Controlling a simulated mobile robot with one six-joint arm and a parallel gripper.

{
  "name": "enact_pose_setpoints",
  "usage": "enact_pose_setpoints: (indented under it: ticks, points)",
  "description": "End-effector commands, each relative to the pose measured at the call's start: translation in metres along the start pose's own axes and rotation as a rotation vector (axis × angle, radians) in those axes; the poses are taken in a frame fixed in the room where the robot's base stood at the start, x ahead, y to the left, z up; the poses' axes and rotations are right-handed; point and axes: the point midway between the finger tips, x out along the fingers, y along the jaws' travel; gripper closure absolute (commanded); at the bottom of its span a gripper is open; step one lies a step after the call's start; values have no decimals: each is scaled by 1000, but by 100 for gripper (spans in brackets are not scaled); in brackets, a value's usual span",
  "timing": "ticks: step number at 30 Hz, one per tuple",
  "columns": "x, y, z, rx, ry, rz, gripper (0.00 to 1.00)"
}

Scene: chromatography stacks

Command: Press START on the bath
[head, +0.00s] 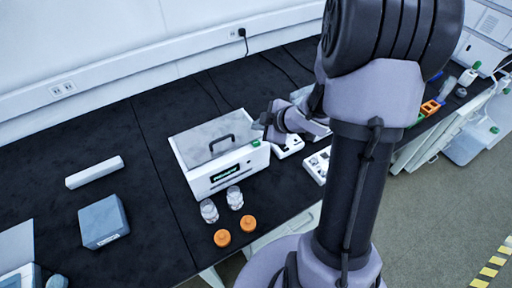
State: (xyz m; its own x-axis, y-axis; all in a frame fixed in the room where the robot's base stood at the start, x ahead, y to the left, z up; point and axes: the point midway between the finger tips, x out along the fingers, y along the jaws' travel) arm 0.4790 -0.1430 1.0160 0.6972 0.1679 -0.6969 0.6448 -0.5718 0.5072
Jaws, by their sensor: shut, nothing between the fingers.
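The bath (197,187) is a white box on the black bench with a grey lid (203,135) and a dark handle. The lid is closed. My gripper (263,126) is shut and empty, just above and behind the green spot at the bath's right end. Whether it touches the bath cannot be told. My arm hides the bench to the right.
Two clear jars (209,211) and two orange caps (222,238) stand in front of the bath. A grey-blue box (103,222) and a white bar (94,172) lie to the left. White trays (317,166) are right of the bath. The bench left of the bath has free room.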

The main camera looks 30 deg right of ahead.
Motion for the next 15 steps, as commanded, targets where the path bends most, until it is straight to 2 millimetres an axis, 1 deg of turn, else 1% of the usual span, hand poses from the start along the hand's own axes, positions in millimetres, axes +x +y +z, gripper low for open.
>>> enact_pose_setpoints:
  ticks: [1,7,11,15]
  points:
    - [11,-8,8,0,0,0,100]
    - [29,-22,21,0,0,-1,100]
    - [35,-25,25,-1,0,-1,100]
    - [34,-25,25,0,0,0,100]
